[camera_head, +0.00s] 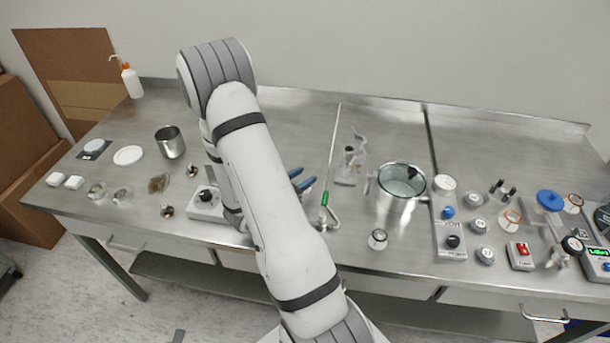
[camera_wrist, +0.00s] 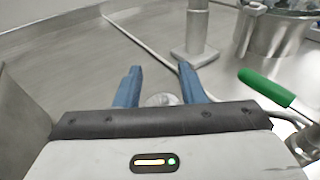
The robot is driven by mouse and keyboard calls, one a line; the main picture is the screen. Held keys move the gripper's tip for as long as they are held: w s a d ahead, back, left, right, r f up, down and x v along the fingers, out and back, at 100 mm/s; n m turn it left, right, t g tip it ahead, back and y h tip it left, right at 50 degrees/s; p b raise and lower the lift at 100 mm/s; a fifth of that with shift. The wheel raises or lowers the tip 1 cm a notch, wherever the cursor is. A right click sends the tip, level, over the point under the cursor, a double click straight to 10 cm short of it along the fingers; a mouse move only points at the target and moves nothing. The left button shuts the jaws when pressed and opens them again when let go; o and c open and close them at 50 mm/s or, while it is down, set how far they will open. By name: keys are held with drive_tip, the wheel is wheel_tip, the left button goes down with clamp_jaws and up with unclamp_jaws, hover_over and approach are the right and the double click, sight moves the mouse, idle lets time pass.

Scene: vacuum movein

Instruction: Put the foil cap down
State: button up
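My gripper (camera_wrist: 160,82) shows two blue fingers in the wrist view. A small, pale grey rounded piece, apparently the foil cap (camera_wrist: 162,99), fills most of the gap between them, low down near the gripper body. Its lower part is hidden by the gripper body. In the head view my gripper (camera_head: 302,180) is above the middle of the steel bench, just right of my arm. The cap cannot be made out there.
Right of my gripper are a green-handled tool (camera_head: 325,198), a clamp stand (camera_head: 347,168) and a steel pot (camera_head: 395,205). A white control box (camera_head: 205,207) is left of my arm. Small instruments crowd the right side. Bare steel lies behind the pot.

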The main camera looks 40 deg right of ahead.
drive_tip(key=b+v, duration=0.1)
drive_tip(key=v, duration=1)
drive_tip(key=shift+f+b, duration=0.15)
drive_tip(key=shift+b, duration=0.2)
drive_tip(key=s+r+m+g+y, duration=0.1)
drive_tip(key=s+r+m, duration=0.1)
drive_tip(key=s+r+m+g, duration=0.2)
drive_tip(key=m, duration=0.1)
drive_tip(key=shift+s+g+y, duration=0.2)
drive_tip(key=shift+g+y, duration=0.1)
drive_tip(key=shift+y, duration=0.1)
drive_tip(key=s+a+r+m+t+y, duration=0.2)
drive_tip(key=s+a+r+m+y, duration=0.1)
drive_tip(key=a+r+m+y, duration=0.2)
drive_tip(key=s+a+r+m+t+y, duration=0.2)
drive_tip(key=s+a+r+m+y, duration=0.2)
drive_tip(key=a+m+y, duration=0.5)
wheel_tip(320, 180, up, 2)
drive_tip(key=shift+s+a+r+m, duration=0.1)
drive_tip(key=shift+s+a+m, duration=0.2)
drive_tip(key=shift+a, duration=0.05)
